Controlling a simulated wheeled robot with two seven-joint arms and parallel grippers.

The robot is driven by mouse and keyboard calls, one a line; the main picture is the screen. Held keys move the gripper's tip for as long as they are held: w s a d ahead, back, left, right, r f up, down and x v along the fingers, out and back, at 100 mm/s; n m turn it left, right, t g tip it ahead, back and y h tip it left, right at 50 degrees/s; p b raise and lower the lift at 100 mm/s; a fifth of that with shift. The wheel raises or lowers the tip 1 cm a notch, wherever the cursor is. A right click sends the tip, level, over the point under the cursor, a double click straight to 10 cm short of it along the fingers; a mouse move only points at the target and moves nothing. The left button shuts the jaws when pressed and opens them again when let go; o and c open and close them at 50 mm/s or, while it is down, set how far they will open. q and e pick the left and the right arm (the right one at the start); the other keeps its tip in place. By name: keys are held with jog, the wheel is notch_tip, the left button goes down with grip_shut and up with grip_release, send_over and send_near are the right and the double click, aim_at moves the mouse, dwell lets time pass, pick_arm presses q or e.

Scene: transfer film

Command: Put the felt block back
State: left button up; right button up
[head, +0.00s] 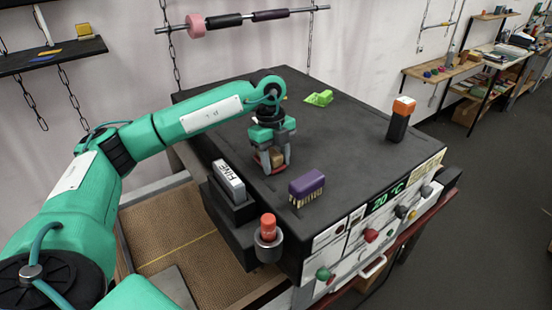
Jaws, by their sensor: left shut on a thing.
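My left gripper (272,164) points down over the dark top of the machine, near its left side. It is shut on a small block (277,157), tan with some red low down, which I take for the felt block. The fingers hide much of it, and I cannot tell whether it touches the top. My right gripper is not in view.
A purple brush (307,183) lies near the front edge. A grey block marked FINE (228,178) sits in a dark side holder (232,208), with a red-orange cylinder in a cup (268,242) beside it.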

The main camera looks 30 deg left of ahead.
aim_at(276, 155)
pick_arm(q)
jog(key=o, duration=1.3)
jog(key=shift+r, duration=0.2)
jog(key=r+b, duration=0.2)
jog(key=r, duration=0.1)
jog(key=r+b, duration=0.1)
jog(key=shift+w+a+r, duration=0.2)
jog(key=shift+a+r, duration=0.15)
jog(key=shift+a, duration=0.05)
jog(key=r, duration=0.1)
jog(key=r+b, duration=0.1)
jog(key=r, duration=0.3)
jog(key=shift+w+a+r+b, duration=0.15)
jog(key=shift+a+r+b, duration=0.1)
jog(key=shift+a+b, duration=0.15)
jog(key=shift+a+r, duration=0.15)
jog(key=shift+r, duration=0.6)
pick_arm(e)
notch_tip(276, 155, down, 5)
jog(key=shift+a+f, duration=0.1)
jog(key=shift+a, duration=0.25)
